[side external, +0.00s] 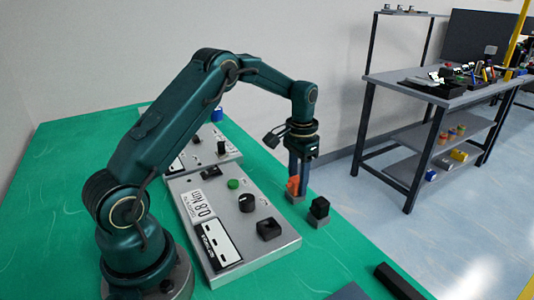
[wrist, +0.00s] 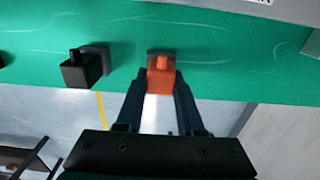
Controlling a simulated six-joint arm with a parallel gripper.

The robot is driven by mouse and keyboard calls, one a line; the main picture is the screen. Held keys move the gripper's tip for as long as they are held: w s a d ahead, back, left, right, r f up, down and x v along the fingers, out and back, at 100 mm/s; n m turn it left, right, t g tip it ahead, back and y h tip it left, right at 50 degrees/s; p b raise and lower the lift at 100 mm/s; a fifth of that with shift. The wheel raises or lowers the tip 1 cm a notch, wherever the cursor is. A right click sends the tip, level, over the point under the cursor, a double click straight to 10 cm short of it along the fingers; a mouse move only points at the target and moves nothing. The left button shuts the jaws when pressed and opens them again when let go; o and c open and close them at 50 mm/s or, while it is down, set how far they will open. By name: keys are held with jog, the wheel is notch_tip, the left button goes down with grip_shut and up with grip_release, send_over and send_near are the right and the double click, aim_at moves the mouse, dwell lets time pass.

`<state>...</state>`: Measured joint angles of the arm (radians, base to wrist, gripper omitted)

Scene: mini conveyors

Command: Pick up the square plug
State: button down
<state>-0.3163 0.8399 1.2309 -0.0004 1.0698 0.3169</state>
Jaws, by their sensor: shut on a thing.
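An orange plug (wrist: 160,80) with a blocky body and a small knob sits between the fingertips of my gripper (wrist: 160,86), which is shut on it. In the side view the orange plug (side external: 293,186) is partly hidden by the fingers of my gripper (side external: 297,178), which point down. It is at or just above a small grey holder (side external: 296,199); I cannot tell whether it still touches it. A black square-bodied plug (side external: 319,206) stands beside it on its own grey holder (side external: 318,222). It also shows left of my gripper in the wrist view (wrist: 78,72).
A grey control panel (side external: 283,239) with a green button (side external: 233,184), a black knob (side external: 246,202) and a black square socket (side external: 269,229) lies left of the plugs. A black bar (side external: 398,281) lies near the front. The green table's edge (side external: 375,251) is close to the holders.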

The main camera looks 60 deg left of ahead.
aim_at(296, 177)
jog(key=shift+r, duration=0.1)
jog(key=shift+r, duration=0.5)
jog(key=r, duration=0.3)
jog(key=shift+s+a+r, duration=0.15)
jog(key=shift+a+r, duration=0.05)
jog(key=shift+a, duration=0.1)
jog(key=s+a+r+n, duration=0.1)
jog(key=s+a+r, duration=0.5)
jog(key=s+a, duration=0.2)
jog(key=s+d, duration=0.2)
jog(key=d, duration=0.6)
jog(key=s+d+r+m, duration=0.1)
jog(key=s+d, duration=0.1)
jog(key=d, duration=0.7)
jog(key=shift+s, duration=0.15)
